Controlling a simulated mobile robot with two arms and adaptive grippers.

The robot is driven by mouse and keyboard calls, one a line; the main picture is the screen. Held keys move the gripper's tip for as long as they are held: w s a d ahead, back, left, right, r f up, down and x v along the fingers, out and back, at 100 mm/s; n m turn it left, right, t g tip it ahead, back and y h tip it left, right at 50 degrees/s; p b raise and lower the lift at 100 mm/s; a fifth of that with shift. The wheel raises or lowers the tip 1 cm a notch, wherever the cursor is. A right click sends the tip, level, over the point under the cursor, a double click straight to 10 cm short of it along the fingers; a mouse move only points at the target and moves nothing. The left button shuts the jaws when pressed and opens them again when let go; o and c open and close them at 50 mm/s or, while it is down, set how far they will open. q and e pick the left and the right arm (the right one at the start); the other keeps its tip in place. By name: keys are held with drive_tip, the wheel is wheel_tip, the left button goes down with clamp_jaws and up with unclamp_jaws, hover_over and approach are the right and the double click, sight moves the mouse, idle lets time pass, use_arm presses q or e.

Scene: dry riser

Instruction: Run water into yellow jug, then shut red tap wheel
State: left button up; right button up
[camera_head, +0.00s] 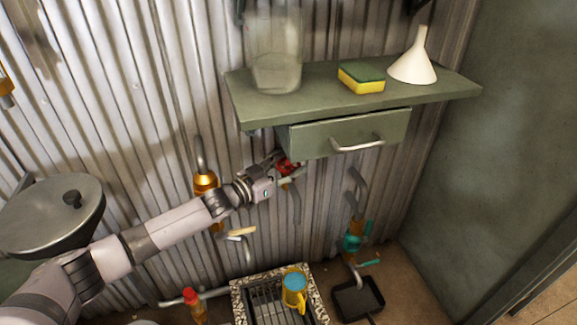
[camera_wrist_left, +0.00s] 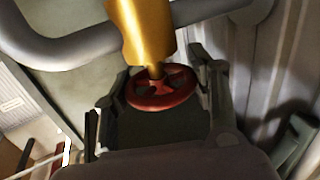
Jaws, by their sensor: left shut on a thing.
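The red tap wheel (camera_head: 287,166) is on the corrugated wall below the drawer. My left gripper (camera_head: 278,163) is at it. In the left wrist view the red wheel (camera_wrist_left: 162,92) sits between the two fingers, under a brass tap body (camera_wrist_left: 145,35), and the gripper (camera_wrist_left: 160,95) is shut on it. The yellow jug (camera_head: 301,297) stands upright on a grate (camera_head: 262,302) low on the floor, with blue showing inside its top. No stream of water can be made out. My right gripper is not in view.
A green shelf (camera_head: 330,98) holds a glass jar (camera_head: 276,72), a sponge (camera_head: 361,80) and a white funnel (camera_head: 414,63). A drawer (camera_head: 345,133) hangs beneath. A teal valve (camera_head: 352,243) is right of the wheel. A dark pan (camera_head: 358,299) and red-capped bottle (camera_head: 194,305) flank the grate.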

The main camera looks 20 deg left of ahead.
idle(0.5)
use_arm(q)
drive_tip(key=o, duration=1.2)
drive_tip(key=v, duration=1.2)
drive_tip(key=shift+a, duration=0.1)
drive_tip(key=shift+w, duration=0.1)
